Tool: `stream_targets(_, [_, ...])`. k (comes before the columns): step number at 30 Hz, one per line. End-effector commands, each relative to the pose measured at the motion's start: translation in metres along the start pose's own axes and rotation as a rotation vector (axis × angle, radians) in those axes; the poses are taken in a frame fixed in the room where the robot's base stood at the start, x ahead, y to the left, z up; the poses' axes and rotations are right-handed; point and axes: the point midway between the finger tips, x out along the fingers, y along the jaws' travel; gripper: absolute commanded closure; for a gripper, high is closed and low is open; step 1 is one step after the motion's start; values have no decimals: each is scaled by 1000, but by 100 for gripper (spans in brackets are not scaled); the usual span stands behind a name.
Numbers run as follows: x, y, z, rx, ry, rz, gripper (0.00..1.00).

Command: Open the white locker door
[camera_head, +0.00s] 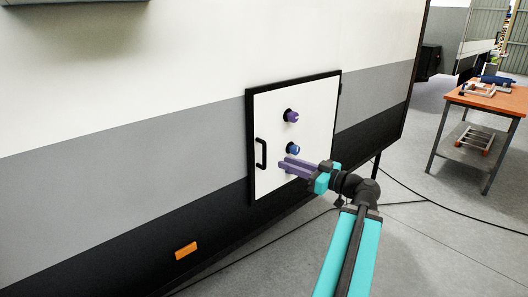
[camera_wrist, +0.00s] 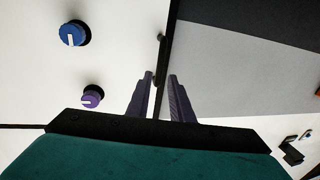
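The white locker door (camera_head: 275,115) is flush in its black frame on the caravan side and looks closed. It has a black bar handle (camera_head: 261,153) near its left edge, a purple knob (camera_head: 291,116) and a blue knob (camera_head: 293,149). My gripper (camera_head: 282,163) is in front of the door, right of the handle in the head view. Its purple fingers are apart and empty. In the wrist view, which looks upside down, the handle (camera_wrist: 161,48) appears in line with the gap between the fingertips (camera_wrist: 160,75). The blue knob (camera_wrist: 73,33) and purple knob (camera_wrist: 91,96) are at left.
The caravan wall (camera_head: 130,150) has white, grey and black bands, with an orange marker (camera_head: 186,250) low down. An orange-topped workbench (camera_head: 490,95) stands far right. Cables (camera_head: 420,192) lie on the grey floor. The space left of the handle is clear.

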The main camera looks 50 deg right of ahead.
Motion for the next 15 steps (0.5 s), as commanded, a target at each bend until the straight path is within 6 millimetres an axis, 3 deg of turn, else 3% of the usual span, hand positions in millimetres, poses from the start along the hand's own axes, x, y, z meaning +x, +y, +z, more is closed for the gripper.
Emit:
stream_targets(12, [20,-1,-3,2,-1,-1,80])
stream_targets(15, [34,0,-2,1,-1,-2,80])
